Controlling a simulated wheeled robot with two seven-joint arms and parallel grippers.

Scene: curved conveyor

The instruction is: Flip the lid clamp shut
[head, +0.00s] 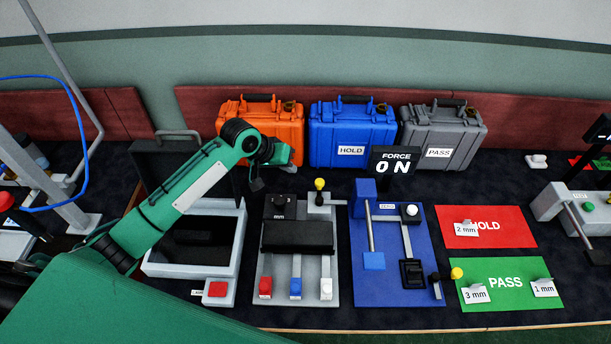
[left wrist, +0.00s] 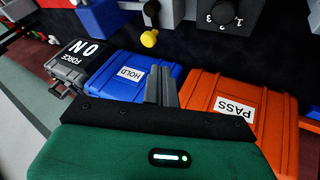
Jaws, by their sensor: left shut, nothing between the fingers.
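A grey fixture plate (head: 265,285) carries a closed-looking black lid block (head: 297,237). A small lever with a yellow knob (head: 319,184) stands up behind the block; it looks like the lid clamp, though no label confirms this. The knob also shows in the left wrist view (left wrist: 149,38). My left gripper (head: 257,183) is above the rear left of this plate, to the left of the knob and apart from it. In the left wrist view, its fingers (left wrist: 160,85) are together and empty. My right gripper is not in view.
Orange (head: 262,115), blue (head: 350,130) and grey (head: 445,135) cases stand behind. A black FORCE display (head: 395,160) stands right of the knob. An open grey tray box (head: 155,268) lies under my left arm.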

